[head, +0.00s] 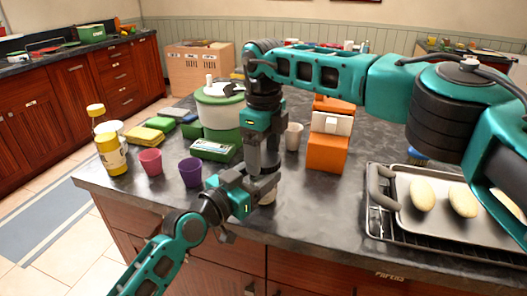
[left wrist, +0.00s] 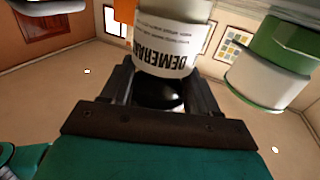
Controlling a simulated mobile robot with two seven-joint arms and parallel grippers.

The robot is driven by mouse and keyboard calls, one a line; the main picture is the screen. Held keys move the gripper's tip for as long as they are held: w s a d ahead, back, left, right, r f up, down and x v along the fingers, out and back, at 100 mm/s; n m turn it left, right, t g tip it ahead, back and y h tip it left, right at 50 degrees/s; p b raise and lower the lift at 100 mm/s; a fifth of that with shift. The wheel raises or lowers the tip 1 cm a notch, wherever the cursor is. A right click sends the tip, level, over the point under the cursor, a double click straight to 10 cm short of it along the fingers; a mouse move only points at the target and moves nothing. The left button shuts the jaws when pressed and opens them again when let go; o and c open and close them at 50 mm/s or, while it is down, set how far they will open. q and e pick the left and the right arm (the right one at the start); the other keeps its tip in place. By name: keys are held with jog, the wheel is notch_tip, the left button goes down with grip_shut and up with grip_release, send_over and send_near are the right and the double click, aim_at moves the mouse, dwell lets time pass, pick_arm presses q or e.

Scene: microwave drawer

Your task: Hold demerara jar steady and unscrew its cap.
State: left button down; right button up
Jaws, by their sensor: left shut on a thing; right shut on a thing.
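The demerara jar (left wrist: 172,38) shows in the left wrist view with a white label reading "DEMERARA", between the fingers of my left gripper (left wrist: 160,90). A rounded black part (left wrist: 160,95) sits below the label there; I cannot tell if it is the cap. In the head view only a pale sliver of the jar (head: 268,197) shows near the counter's front edge. My left gripper (head: 258,190) is shut on the jar from the front left. My right gripper (head: 262,165) points straight down above it, shut at the jar's top. The cap is hidden there by the grippers.
A purple cup (head: 190,172) and a pink cup (head: 150,162) stand to the left. A white and green canister (head: 220,108) and an orange box (head: 327,152) stand behind. A tray (head: 408,222) on a rack lies right. Bare counter (head: 325,205) shows between.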

jog(key=n, duration=0.5)
jog(key=shift+n, duration=0.4)
jog(key=n, duration=0.3)
jog(key=shift+n, duration=0.3)
jog(key=n, duration=0.5)
jog(key=shift+n, duration=0.3)
jog(key=n, duration=0.5)
jog(key=shift+r, duration=0.1)
jog(key=shift+r, duration=0.25)
jog(key=shift+r, duration=0.85)
